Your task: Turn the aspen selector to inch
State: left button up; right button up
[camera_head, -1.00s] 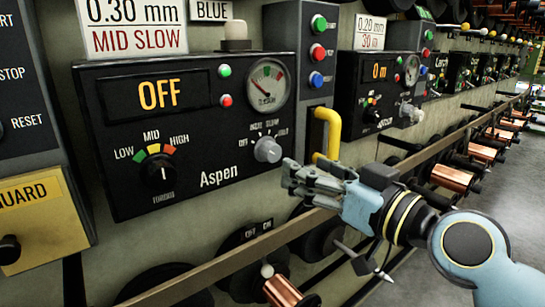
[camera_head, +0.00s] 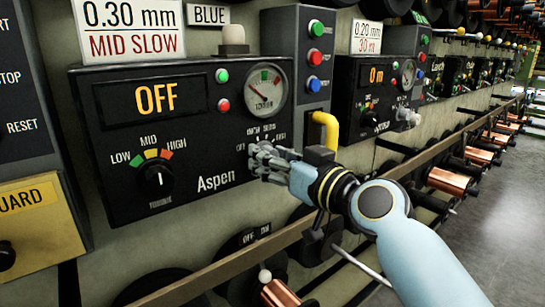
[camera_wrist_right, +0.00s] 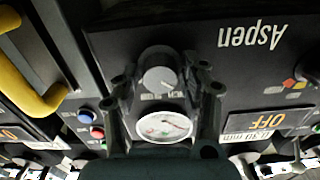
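The Aspen panel (camera_head: 110,203) is a black box, and its amber display (camera_head: 157,98) reads OFF. Its selector is a round pale grey knob (camera_wrist_right: 160,76) below the dial gauge, with printed position labels around it. In the head view my right gripper (camera_head: 262,157) covers the knob and hides its pointer. In the wrist view my right gripper (camera_wrist_right: 163,77) is open, with its fingers on either side of the knob and a visible gap on both sides. My left gripper is not in view.
A yellow handle (camera_head: 327,130) stands just right of the panel, below green, red and blue buttons. A black torque knob (camera_head: 158,175) is on the panel's left. A long rail (camera_head: 240,262) runs below, with copper spools (camera_head: 452,181) to the right.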

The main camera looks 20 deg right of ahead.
jog(key=c, duration=0.7)
jog(key=shift+c, duration=0.2)
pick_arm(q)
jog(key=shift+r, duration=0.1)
pick_arm(e)
jog(key=shift+m, duration=0.3)
jog(key=m+p, duration=0.1)
jog(key=m, duration=0.2)
jog(key=shift+r, duration=0.1)
jog(key=shift+d+m+p, duration=0.1)
jog(key=shift+m+p, duration=0.4)
jog(key=shift+m, duration=0.9)
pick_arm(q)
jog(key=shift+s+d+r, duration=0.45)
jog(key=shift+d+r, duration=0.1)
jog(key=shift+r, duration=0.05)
pick_arm(e)
jog(key=shift+m, duration=0.3)
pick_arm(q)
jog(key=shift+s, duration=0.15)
pick_arm(e)
jog(key=o, duration=1.1)
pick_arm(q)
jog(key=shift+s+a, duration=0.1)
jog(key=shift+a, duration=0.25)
pick_arm(e)
jog(key=shift+o, duration=0.2)
